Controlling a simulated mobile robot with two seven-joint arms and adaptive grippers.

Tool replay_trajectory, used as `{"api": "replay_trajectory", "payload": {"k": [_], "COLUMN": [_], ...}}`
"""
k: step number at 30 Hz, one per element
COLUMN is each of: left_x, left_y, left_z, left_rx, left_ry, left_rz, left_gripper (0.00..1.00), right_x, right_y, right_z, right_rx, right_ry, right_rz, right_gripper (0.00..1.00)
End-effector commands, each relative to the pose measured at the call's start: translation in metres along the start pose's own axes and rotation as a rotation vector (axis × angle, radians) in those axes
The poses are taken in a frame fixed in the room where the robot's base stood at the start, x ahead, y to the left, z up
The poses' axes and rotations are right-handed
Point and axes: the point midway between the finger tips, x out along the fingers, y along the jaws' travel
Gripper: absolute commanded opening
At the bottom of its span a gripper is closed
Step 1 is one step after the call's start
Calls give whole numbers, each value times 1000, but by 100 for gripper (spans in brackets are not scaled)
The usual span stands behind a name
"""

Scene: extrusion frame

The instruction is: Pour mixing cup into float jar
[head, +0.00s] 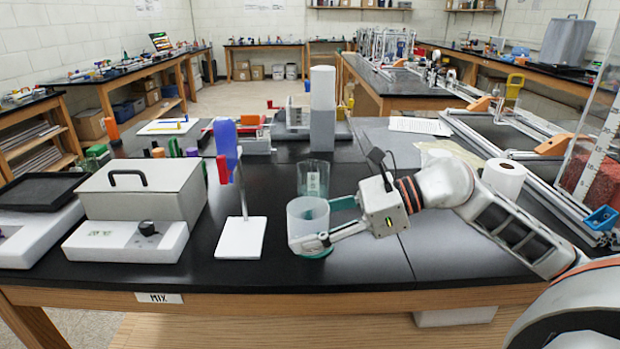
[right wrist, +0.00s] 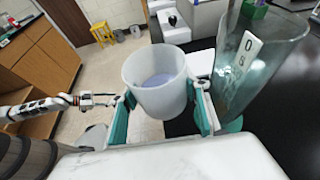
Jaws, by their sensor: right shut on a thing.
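The mixing cup (head: 307,214) is a translucent whitish cup. My right gripper (head: 318,222) is shut around its sides and holds it roughly upright. In the right wrist view the cup (right wrist: 155,82) sits between the teal fingers, with pale lavender liquid inside. A clear glass jar with a white label, apparently the float jar (head: 313,178), stands just behind the cup in the head view. It also shows right of the cup in the right wrist view (right wrist: 258,70). What seems my left gripper (right wrist: 95,101) is small at the left there; its jaws are unclear.
A white stand with blue and red parts (head: 240,237) is left of the cup. A grey box (head: 140,190) and a white device with a black knob (head: 125,242) stand further left. A tall grey-white block (head: 322,110) rises behind the jar. The black bench right of the jar holds my arm.

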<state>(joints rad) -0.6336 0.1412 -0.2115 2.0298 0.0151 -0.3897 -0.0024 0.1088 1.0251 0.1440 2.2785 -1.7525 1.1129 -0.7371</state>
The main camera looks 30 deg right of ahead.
Motion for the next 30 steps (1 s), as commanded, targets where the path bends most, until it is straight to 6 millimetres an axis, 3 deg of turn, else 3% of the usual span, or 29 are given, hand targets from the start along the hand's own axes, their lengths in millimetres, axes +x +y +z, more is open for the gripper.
{"api": "replay_trajectory", "payload": {"k": [1, 12, 30], "left_x": [6, 22, 26], "left_y": [1, 0, -1], "left_z": [10, 36, 36], "left_rx": [3, 34, 42], "left_ry": [-4, -19, -14], "left_rz": [0, 0, -3], "left_gripper": [40, 40, 40], "right_x": [1, -12, -19], "right_y": [-4, -6, 0], "right_z": [-3, 28, 45], "right_rx": [-3, -9, -21], "right_ry": [9, 9, -1], "right_rz": [5, 40, 48], "right_gripper": [29, 29, 29]}}
